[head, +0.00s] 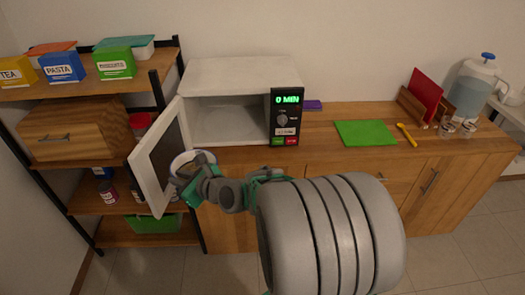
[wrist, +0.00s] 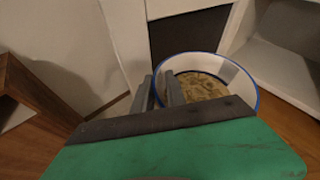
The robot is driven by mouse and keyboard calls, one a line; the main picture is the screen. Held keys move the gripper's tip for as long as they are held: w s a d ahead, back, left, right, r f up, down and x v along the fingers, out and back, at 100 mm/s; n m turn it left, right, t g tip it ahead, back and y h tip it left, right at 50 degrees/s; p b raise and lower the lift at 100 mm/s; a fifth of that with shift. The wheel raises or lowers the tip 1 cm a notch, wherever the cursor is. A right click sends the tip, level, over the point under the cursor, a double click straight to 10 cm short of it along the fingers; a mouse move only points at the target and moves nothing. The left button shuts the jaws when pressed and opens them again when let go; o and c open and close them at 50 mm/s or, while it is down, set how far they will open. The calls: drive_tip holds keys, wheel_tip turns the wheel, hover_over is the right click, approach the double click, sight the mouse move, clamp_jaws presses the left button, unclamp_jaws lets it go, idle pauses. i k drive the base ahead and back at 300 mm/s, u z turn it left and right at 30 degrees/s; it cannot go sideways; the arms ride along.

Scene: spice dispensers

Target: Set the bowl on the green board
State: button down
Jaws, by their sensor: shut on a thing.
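The bowl (wrist: 236,78) is white with a blue rim and holds a brownish food. My gripper (wrist: 168,92) is shut on the near left part of its rim in the wrist view. In the head view the bowl (head: 185,160) is in front of the open microwave, close to the inside of its door, and partly hidden by my gripper (head: 184,178). The green board (head: 365,133) lies flat on the wooden counter, well to the right of the bowl. Its visible top is bare.
The white microwave (head: 235,72) stands open, its door (head: 155,165) swung out to the left of my gripper. A yellow spoon (head: 406,134) lies right of the board. A shelf (head: 75,90) with boxes is at the left. A water dispenser (head: 470,90) and glasses stand at the right.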

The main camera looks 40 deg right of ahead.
sight(365, 131)
drive_tip(key=z, duration=0.45)
drive_tip(key=k, duration=1.15)
drive_tip(key=z, duration=1.3)
drive_tip(key=i, duration=1.4)
drive_tip(key=u, duration=1.05)
drive_tip(key=i, duration=0.65)
drive_tip(key=u, duration=0.1)
